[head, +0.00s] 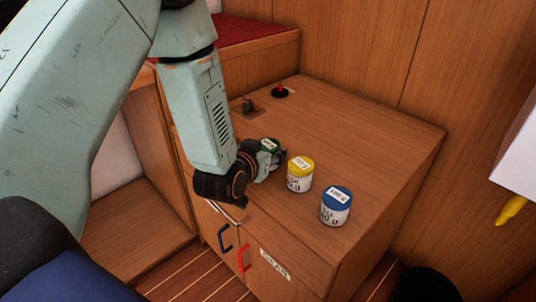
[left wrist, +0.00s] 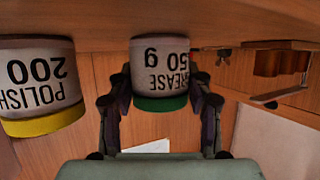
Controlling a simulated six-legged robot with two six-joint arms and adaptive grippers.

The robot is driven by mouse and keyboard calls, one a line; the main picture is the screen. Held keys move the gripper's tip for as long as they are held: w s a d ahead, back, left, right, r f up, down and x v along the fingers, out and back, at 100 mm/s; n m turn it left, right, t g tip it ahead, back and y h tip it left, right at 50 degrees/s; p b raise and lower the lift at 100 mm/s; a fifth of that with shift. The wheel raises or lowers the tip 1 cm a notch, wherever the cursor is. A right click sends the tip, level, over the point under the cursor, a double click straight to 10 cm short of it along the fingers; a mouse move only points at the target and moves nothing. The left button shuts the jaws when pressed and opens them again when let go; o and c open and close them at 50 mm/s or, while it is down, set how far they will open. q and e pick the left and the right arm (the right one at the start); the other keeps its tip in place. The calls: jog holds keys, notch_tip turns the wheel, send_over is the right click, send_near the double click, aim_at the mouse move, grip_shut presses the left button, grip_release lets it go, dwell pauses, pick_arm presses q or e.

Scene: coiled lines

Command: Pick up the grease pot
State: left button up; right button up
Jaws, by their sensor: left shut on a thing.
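The grease pot, white with a green lid (head: 269,145), is at the left front part of the wooden cabinet top (head: 345,135). In the left wrist view the picture is upside down and the pot's label (left wrist: 163,82) reads "GREASE 50 g". My left gripper (head: 272,160) is shut on this pot, one finger on each side of its body. In the head view the gripper hides most of the pot below the lid. I cannot tell whether its base touches the top. My right gripper is not in view.
A yellow-lidded polish pot (head: 300,175) stands just right of the gripper, and it also shows in the left wrist view (left wrist: 38,80). A blue-lidded pot (head: 336,207) stands further right. A red-and-black knob (head: 280,92) sits at the back. The right part of the top is clear.

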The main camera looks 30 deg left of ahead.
pick_arm(q)
jog(key=shift+c, duration=0.8)
